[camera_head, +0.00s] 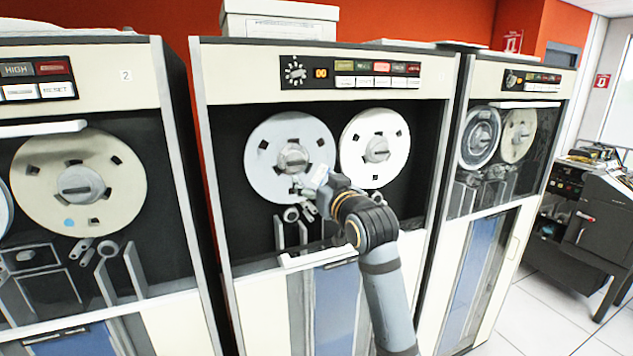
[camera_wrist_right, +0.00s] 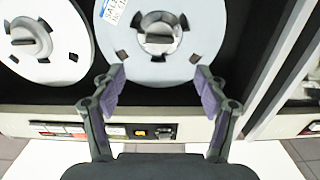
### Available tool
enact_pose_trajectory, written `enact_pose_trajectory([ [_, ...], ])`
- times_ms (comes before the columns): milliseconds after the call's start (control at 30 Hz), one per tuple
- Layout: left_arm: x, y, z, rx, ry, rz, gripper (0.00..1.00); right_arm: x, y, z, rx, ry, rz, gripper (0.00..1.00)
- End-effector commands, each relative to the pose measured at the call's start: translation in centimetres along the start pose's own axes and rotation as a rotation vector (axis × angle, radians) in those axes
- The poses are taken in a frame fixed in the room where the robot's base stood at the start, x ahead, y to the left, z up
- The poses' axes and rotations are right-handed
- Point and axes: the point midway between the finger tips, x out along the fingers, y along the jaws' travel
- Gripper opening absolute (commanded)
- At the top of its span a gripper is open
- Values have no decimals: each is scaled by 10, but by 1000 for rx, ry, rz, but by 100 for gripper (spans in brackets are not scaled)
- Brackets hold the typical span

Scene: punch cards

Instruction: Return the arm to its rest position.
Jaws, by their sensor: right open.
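My right arm (camera_head: 381,275) reaches up from the bottom of the head view to the middle tape cabinet. Its gripper (camera_head: 308,190) is in front of the lower right part of the left tape reel (camera_head: 268,165). In the right wrist view the gripper (camera_wrist_right: 160,88) is open, with nothing between its purple-padded fingers. That view appears upside down, and a pale reel (camera_wrist_right: 158,68) with a blue-and-white label (camera_wrist_right: 113,10) lies beyond the fingertips. I cannot tell whether the gripper touches the reel. My left gripper is not in view.
The middle cabinet also holds a right reel (camera_head: 375,148) under a button panel (camera_head: 350,77). Its white handle bar (camera_head: 315,257) is below the gripper. Similar cabinets stand close on both sides. A dark desk-like machine (camera_head: 603,225) stands at far right, with open floor (camera_head: 530,325) before it.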

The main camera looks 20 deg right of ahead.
Motion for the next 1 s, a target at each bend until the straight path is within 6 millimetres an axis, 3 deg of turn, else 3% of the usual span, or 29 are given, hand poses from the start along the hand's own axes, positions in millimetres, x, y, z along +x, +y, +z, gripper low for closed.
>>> enact_pose_trajectory([
  [267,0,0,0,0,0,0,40,0,0,0,0,0,0,74],
  [367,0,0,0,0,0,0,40,-1,1,17,-3,-34,3,74],
  [467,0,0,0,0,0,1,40,-10,2,70,-12,-142,11,74],
  [567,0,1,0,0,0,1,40,-35,4,152,-27,-318,22,74],
  [600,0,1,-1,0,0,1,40,-50,5,186,-35,-394,26,74],
  [733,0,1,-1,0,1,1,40,-111,7,282,-59,-638,37,74],
  [833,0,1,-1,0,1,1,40,-161,8,334,-76,-797,42,74],
  [1000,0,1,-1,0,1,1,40,-234,10,390,-96,-1005,46,74],
])
